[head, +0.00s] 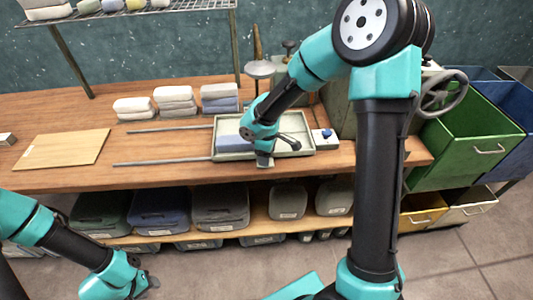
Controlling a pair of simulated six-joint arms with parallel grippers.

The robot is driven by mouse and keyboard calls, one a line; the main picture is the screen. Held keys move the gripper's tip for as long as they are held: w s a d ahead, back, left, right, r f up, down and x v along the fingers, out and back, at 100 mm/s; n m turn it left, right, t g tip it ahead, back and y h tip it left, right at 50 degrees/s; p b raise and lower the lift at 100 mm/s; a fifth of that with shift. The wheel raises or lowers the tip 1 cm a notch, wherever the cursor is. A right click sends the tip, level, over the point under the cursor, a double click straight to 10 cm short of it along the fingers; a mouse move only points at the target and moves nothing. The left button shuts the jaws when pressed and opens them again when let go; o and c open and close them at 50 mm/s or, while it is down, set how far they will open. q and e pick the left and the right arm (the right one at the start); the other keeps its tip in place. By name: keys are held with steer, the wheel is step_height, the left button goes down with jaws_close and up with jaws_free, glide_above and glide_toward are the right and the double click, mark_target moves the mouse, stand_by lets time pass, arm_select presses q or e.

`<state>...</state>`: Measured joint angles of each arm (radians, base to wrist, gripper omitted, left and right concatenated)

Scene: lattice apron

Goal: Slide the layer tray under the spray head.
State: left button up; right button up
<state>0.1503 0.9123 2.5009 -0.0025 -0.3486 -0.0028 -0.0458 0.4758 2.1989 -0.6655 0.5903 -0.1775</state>
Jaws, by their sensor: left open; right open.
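The layer tray (298,153) is a shallow pale grey-green tray on the wooden bench, at the right end of two metal rails. A blue-grey slab (228,143) lies in its left part. A round grey head (258,69), which looks like the spray head, stands behind the tray, with my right arm partly in front of that area. My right gripper (264,162) is open at the tray's front wall and points down; I cannot tell whether it touches. The arm hides part of the tray's middle. My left gripper (148,284) is open and empty at lower left, away from the bench.
Two rails (165,162) run left from the tray with clear bench around them. Folded cloth stacks (175,98) stand behind the rails. A wooden board (62,150) lies at left.

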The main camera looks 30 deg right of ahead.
steer(key=shift+a+r, duration=0.1)
step_height(320, 180, up, 17)
steer(key=shift+r, duration=0.15)
stand_by(0.6)
stand_by(0.3)
